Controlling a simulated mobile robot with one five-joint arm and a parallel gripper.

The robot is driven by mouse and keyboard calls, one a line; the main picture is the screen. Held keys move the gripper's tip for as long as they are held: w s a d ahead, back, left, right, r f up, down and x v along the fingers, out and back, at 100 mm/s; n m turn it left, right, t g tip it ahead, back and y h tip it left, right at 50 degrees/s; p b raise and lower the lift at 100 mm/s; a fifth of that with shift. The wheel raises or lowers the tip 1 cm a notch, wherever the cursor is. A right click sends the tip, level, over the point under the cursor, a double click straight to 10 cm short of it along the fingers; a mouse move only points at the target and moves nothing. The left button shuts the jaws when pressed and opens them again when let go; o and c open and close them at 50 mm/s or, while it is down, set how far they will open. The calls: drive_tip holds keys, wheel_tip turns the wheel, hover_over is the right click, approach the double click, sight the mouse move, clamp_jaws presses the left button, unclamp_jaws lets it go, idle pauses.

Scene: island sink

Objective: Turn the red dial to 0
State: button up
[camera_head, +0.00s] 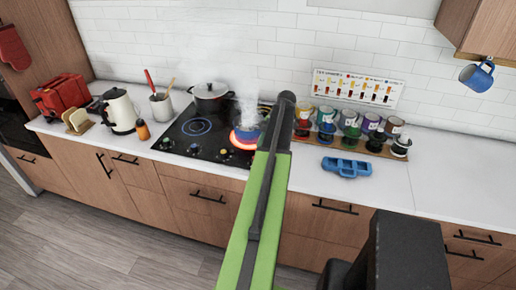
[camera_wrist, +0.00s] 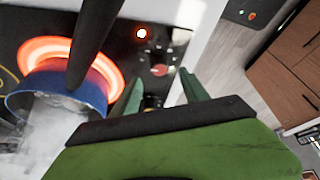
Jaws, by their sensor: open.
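The red dial (camera_wrist: 160,70) shows in the wrist view as a small red-topped knob on the black cooktop (camera_wrist: 135,60). My gripper (camera_wrist: 160,92) is open, with its two green fingers on either side of the area just below the dial in the picture. The fingers do not appear closed on it, and contact cannot be told. The dial's pointer and markings are too small to read.
A blue pot (camera_wrist: 85,85) steams on a glowing burner (camera_wrist: 40,50), close to my gripper. A red light (camera_wrist: 142,33) glows near the dial. A lidded pot (camera_head: 209,97) stands behind; a blue tray (camera_head: 346,167) and paint cans (camera_head: 350,124) are on the right.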

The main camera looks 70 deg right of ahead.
drive_tip(key=p+v, duration=0.9)
drive_tip(key=v, duration=0.3)
